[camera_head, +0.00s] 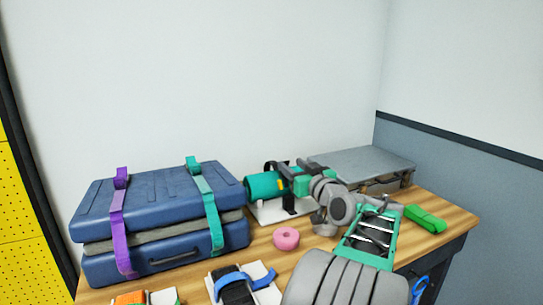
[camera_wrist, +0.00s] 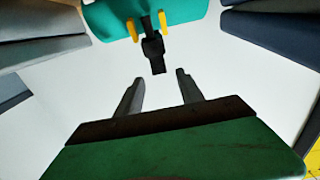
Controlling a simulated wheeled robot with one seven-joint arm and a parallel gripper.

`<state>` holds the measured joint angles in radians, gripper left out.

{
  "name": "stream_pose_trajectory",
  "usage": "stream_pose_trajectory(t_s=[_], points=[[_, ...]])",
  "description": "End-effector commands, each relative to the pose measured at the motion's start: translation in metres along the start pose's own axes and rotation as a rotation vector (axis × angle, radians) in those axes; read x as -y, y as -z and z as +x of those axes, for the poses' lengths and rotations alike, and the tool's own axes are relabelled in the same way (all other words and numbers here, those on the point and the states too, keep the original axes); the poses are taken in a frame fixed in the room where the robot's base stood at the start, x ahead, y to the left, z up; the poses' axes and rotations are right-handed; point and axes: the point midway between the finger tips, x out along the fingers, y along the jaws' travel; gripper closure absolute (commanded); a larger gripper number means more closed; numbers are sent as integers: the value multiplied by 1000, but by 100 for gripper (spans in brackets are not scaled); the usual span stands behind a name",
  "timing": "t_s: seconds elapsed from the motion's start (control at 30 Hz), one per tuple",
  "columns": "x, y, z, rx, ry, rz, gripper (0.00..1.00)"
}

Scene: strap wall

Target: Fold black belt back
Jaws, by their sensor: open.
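The black belt (camera_wrist: 153,45) shows in the wrist view as a short dark strap with a wider block partway along it. It sticks out from the teal roll (camera_wrist: 110,18) between two yellow tabs. My gripper (camera_wrist: 158,76) is open and empty. Its two grey fingers point at the belt's free end, which lies just beyond and between the fingertips, apart from them. In the head view, the teal roll (camera_head: 262,188) lies on a white board (camera_head: 265,214), and my gripper is beside its right end. My arm hides part of the roll and belt there.
A blue suitcase (camera_head: 165,215) with purple and teal straps stands at left. A grey case (camera_head: 360,160) lies behind my arm. A wall stands behind.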

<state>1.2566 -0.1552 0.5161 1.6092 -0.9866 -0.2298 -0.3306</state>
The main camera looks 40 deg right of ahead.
Motion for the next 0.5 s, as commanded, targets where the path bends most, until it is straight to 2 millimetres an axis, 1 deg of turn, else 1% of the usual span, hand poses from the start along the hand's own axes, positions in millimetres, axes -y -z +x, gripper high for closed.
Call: stream_pose_trajectory(t_s=[0.07,0.3,0.4,0.5], points=[[2,0,10,0,5,0,55],[2,-1,56,1,4,1,55],[2,0,69,1,3,1,55],[1,0,75,1,1,0,55]])
